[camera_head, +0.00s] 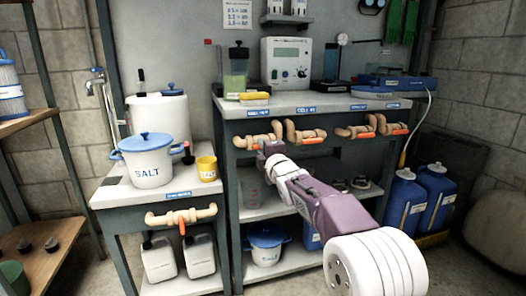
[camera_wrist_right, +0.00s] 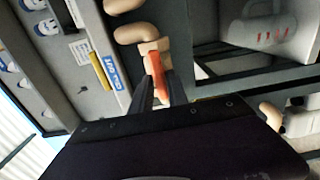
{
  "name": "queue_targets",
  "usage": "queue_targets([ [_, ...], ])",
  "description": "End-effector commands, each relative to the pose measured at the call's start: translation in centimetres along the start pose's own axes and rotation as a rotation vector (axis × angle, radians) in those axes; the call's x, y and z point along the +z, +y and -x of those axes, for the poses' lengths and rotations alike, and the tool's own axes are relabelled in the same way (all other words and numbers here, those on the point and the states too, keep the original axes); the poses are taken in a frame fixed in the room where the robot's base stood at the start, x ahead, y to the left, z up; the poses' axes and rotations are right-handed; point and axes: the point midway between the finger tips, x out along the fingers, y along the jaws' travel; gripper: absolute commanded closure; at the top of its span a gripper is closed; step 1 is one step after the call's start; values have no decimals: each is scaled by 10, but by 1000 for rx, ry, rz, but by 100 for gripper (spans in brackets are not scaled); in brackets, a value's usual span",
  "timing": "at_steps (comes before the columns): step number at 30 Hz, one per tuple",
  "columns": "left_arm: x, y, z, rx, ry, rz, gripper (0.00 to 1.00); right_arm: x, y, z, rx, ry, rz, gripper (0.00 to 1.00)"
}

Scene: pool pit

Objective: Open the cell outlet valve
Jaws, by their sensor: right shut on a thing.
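Several tan pipe valves with orange lever handles run along the front edge of the workbench. My right gripper (camera_head: 265,149) is at the leftmost one (camera_head: 250,140), under a blue label too small to read in the head view. In the right wrist view, an orange handle (camera_wrist_right: 156,68) lies between the two dark fingers of my right gripper (camera_wrist_right: 158,84), which are shut on it. The tan pipe (camera_wrist_right: 128,33) and a blue label (camera_wrist_right: 106,68) show beside it. In the head view the gripper mostly hides this handle. My left gripper is not in view.
A second tan valve (camera_head: 305,132) sits just right of the held one, its lever lying level. A low stand at left carries a SALT pot (camera_head: 150,165) and another valve (camera_head: 180,216). Blue jugs (camera_head: 405,205) stand at right. A shelf below holds a clear jug (camera_wrist_right: 260,30).

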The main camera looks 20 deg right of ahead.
Motion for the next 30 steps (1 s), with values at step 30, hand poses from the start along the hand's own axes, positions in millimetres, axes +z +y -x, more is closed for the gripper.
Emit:
queue_targets([
  [30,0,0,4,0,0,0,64,0,1,24,-2,0,6,64],
])
